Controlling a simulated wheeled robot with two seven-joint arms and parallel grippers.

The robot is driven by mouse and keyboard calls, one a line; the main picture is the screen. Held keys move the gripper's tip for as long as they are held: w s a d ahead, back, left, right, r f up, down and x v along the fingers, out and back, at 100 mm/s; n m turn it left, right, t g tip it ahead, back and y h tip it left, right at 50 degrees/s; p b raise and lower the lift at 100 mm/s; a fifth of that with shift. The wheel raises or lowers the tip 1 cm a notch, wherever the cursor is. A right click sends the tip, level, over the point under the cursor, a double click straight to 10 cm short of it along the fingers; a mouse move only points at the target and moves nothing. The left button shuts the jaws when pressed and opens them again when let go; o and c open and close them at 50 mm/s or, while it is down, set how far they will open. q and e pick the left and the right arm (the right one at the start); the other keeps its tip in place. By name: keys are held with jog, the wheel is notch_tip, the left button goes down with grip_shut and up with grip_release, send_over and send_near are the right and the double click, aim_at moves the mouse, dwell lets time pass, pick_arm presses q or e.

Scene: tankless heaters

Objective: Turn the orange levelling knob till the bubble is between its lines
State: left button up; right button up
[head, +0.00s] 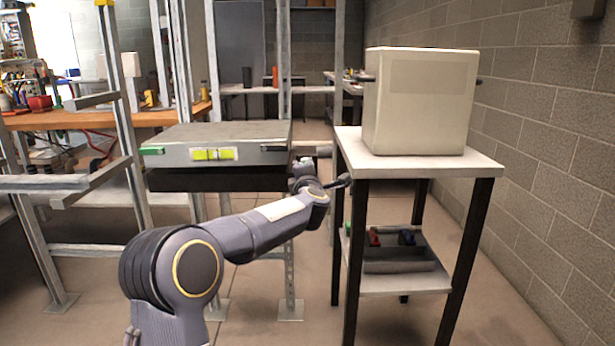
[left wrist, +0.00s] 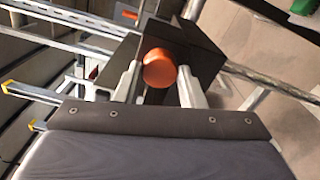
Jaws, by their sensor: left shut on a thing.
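The orange levelling knob (left wrist: 160,68) shows in the left wrist view, against a dark block. My left gripper (left wrist: 158,85) has one finger on each side of it and is shut on it. In the head view the knob is hidden; my left arm reaches to the right end of a grey box-shaped platform. A yellow-green bubble vial (head: 213,154) is set in the platform's front face. It is too small to tell where the bubble lies against its lines. My right gripper is in neither view.
The grey platform (head: 228,131) sits among metal frame posts. Right of it, a small table (head: 487,165) holds a cream box (head: 420,105); its lower shelf holds a grey tray (head: 400,267). A block wall (head: 555,130) stands at the right. Open floor lies in front.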

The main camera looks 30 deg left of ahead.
pick_arm(q)
jog(key=shift+f+n, duration=0.1)
jog(key=shift+n, duration=0.2)
jog(key=o, duration=1)
jog(key=shift+p+v, duration=0.3)
jog(key=shift+v, duration=3.65)
